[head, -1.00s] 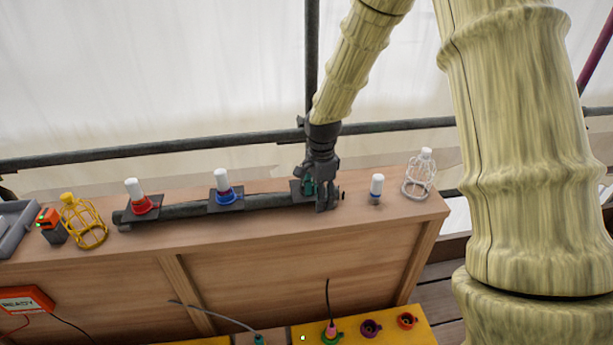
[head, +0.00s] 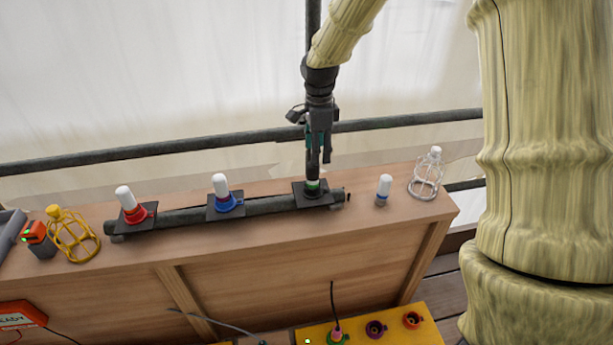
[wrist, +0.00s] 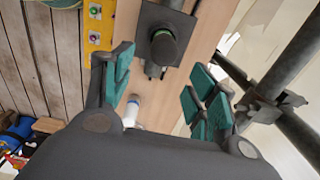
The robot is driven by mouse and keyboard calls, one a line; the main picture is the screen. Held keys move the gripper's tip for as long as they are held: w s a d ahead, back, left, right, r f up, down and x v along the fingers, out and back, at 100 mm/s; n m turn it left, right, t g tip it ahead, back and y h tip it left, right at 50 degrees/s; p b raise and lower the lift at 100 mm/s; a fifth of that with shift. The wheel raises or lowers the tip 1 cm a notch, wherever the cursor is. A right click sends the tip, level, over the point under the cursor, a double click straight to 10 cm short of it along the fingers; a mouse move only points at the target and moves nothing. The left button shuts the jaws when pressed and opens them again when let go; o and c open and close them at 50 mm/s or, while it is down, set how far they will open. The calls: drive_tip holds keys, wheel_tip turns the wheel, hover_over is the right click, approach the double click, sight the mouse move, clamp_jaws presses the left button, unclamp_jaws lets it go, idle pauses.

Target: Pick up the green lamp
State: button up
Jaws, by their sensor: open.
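The green lamp (head: 313,187) stands upright on the rightmost dark plate on the bench; a green ring shows low on it, under a dark cylindrical upper part. In the wrist view, a dark round-topped cylinder (wrist: 163,47) on a black plate appears to be the same lamp, seen from above. My gripper (head: 318,155) is above it, pointing down. In the wrist view, my gripper (wrist: 160,65) has its teal-padded fingers wide apart, with nothing held between them. The fingertips overlap the lamp's top in the head view, so I cannot tell the exact gap.
Red (head: 131,206) and blue (head: 223,193) white-topped lamps stand left along the pipe. A small white bulb (head: 383,190) and a white cage (head: 426,175) stand right. A yellow cage (head: 72,236) is far left. Scaffold pipes (head: 230,139) run behind the bench.

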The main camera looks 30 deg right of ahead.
sight(313, 177)
drive_tip(key=f, duration=0.3)
drive_tip(key=f+p, duration=0.1)
drive_tip(key=f, duration=0.1)
drive_tip(key=shift+w+a+f, duration=0.15)
drive_tip(key=shift+w+a, duration=0.1)
drive_tip(key=shift+a, duration=0.1)
drive_tip(key=shift+s+f+p, duration=0.15)
drive_tip(key=shift+f+p, duration=0.3)
drive_tip(key=f, duration=0.1)
drive_tip(key=f+p, duration=0.1)
drive_tip(key=shift+w+a+f, duration=0.2)
drive_tip(key=shift+f, duration=0.2)
drive_tip(key=shift+f+p, duration=0.3)
drive_tip(key=shift+f, duration=0.5)
drive_tip(key=c, duration=1.2)
